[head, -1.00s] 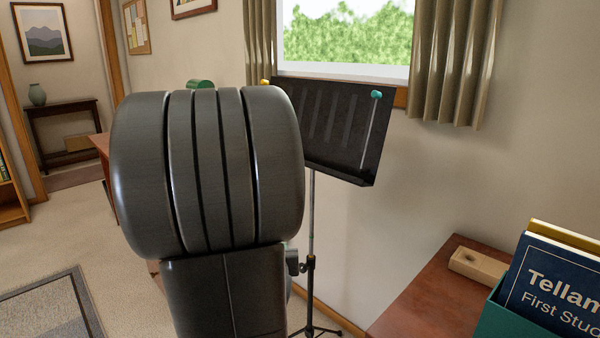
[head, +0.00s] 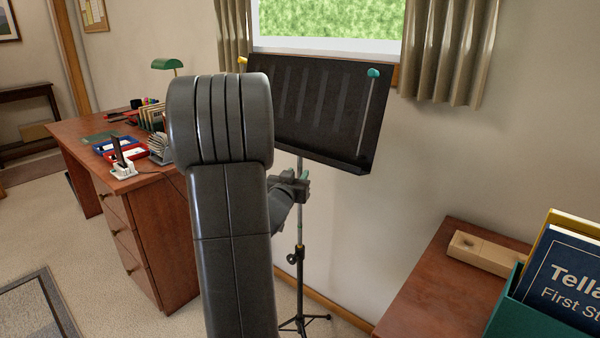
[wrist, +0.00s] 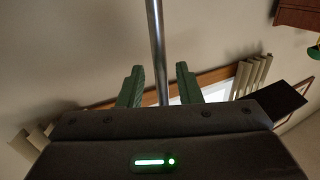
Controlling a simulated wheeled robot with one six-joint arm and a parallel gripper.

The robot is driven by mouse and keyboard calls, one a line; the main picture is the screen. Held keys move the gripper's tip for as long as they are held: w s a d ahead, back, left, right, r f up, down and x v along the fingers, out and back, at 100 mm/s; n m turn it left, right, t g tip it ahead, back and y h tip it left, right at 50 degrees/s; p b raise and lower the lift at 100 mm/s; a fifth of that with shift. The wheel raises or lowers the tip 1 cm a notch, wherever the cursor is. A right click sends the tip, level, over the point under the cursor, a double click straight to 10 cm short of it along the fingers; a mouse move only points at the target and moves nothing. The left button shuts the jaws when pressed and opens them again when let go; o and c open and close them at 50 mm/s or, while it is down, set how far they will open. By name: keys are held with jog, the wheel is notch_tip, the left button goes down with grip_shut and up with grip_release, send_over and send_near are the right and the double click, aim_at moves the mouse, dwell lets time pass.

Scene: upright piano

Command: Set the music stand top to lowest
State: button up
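The black music stand top (head: 325,110) is a slotted, tilted panel with a lower lip, in front of the window. A yellow clip (head: 243,61) and a teal-tipped clip (head: 374,73) sit at its upper corners. Below it a thin silver pole (head: 301,222) runs into a black collar with a knob (head: 296,255). My gripper (head: 303,186) is at the pole, a little below the top. In the wrist view my green fingers (wrist: 157,85) are open, with the silver pole (wrist: 155,40) between them and a gap on each side. My arm hides part of the stand's left side.
A wooden desk (head: 160,215) with a green lamp (head: 167,63) and stationery stands at the left. At the right are a brown wooden surface (head: 425,285), a wooden block (head: 488,255) and a green box (head: 510,315) of books. The tripod feet (head: 303,322) rest on carpet near the wall.

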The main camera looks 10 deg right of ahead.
aim_at(299, 172)
jog(key=shift+x, duration=1.7)
grip_shut()
jog(key=shift+f, duration=0.1)
